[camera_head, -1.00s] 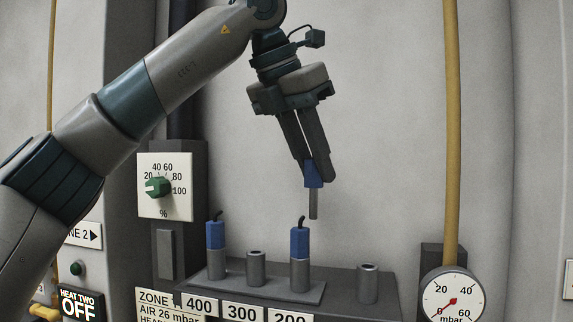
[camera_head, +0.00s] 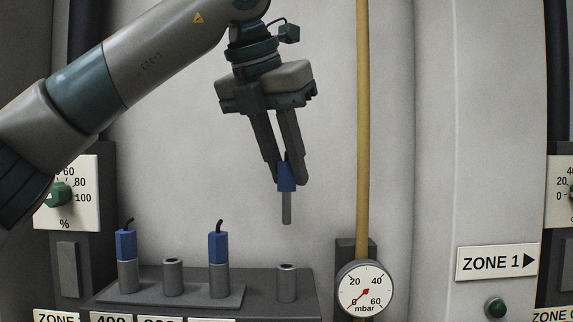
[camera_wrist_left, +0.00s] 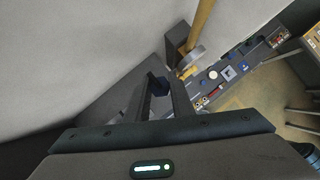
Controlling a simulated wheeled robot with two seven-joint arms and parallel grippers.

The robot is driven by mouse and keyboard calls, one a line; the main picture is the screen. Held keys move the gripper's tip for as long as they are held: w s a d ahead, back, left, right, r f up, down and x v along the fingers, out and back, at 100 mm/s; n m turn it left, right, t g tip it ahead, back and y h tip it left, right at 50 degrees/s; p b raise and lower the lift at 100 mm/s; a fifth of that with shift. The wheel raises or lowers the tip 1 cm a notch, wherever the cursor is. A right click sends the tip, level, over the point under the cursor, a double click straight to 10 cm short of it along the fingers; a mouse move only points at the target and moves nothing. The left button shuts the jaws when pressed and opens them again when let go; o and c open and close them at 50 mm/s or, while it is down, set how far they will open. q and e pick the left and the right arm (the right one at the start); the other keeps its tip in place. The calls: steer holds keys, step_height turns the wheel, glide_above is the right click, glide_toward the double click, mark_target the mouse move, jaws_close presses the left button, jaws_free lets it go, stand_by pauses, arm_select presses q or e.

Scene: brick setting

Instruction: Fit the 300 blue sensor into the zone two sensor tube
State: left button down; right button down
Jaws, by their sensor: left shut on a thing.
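My left gripper (camera_head: 284,178) is shut on a blue sensor (camera_head: 287,180) with a thin grey probe pointing down. The sensor's blue body also shows between the fingers in the left wrist view (camera_wrist_left: 159,85). In the head view the probe tip is above a lone open grey tube (camera_head: 287,284), apart from it. My right gripper is not in view.
A dark shelf (camera_head: 262,291) carries the rack and lone tube. A mbar gauge (camera_head: 365,289) and a yellow vertical pipe (camera_head: 363,130) stand just right of it. The space around the held sensor is clear.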

mark_target(284, 221)
arm_select(q)
step_height(284, 221, down, 3)
steer(key=shift+r+b, duration=0.15)
steer(key=shift+b, duration=0.8)
step_height(284, 221, down, 2)
steer(key=shift+f+b, duration=0.2)
steer(key=shift+b, duration=0.8)
steer(key=shift+f, duration=0.15)
steer(key=shift+f+b, duration=0.95)
steer(key=shift+b, duration=0.05)
steer(key=shift+f+b, duration=0.55)
steer(key=shift+f, duration=0.05)
steer(key=shift+f+b, duration=0.4)
steer(key=shift+f, duration=0.15)
steer(key=shift+f+b, duration=0.9)
steer(key=shift+f, duration=0.1)
